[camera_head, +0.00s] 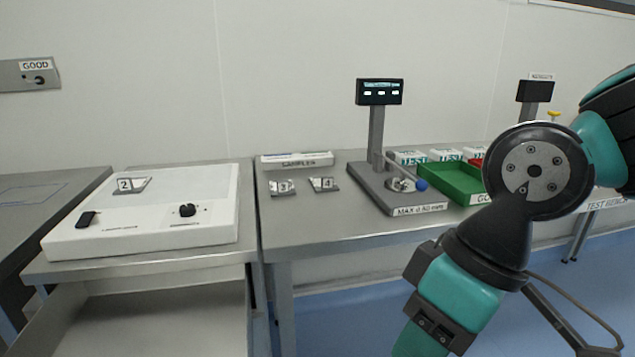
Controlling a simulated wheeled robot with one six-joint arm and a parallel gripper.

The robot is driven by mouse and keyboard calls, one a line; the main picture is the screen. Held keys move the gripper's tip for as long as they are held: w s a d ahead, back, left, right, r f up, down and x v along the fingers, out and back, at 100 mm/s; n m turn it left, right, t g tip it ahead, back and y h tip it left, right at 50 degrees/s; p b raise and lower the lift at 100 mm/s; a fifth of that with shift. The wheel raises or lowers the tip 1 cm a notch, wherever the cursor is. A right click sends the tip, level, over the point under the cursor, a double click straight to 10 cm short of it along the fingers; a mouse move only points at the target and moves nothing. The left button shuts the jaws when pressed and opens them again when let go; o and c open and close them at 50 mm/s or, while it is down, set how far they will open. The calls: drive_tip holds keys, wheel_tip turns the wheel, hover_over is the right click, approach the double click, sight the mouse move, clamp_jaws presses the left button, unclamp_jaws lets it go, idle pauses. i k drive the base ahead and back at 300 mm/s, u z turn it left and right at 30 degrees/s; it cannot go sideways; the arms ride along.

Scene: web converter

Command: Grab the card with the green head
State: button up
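I cannot make out a card with a clear green head. Several white cards or packs lettered TEST in dark green (408,157) stand at the back of the right bench, partly hidden by the scale and a green tray. Whether one of these is the card cannot be told. Teal and black links of my arm fill the right side and cover part of that bench. My gripper's fingers do not show.
A scale (398,192) with a display post and a blue-knobbed part stands left of the green tray (452,184). Silver pouches numbered 3 (283,188) and 4 (323,184) lie on the bench. A white device (150,215) carries pouch 2 (131,185). An open drawer (155,318) juts out below.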

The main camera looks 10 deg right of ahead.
sight(319, 155)
drive_tip(key=z, duration=1.1)
drive_tip(key=i, duration=1.3)
drive_tip(key=u, duration=1.4)
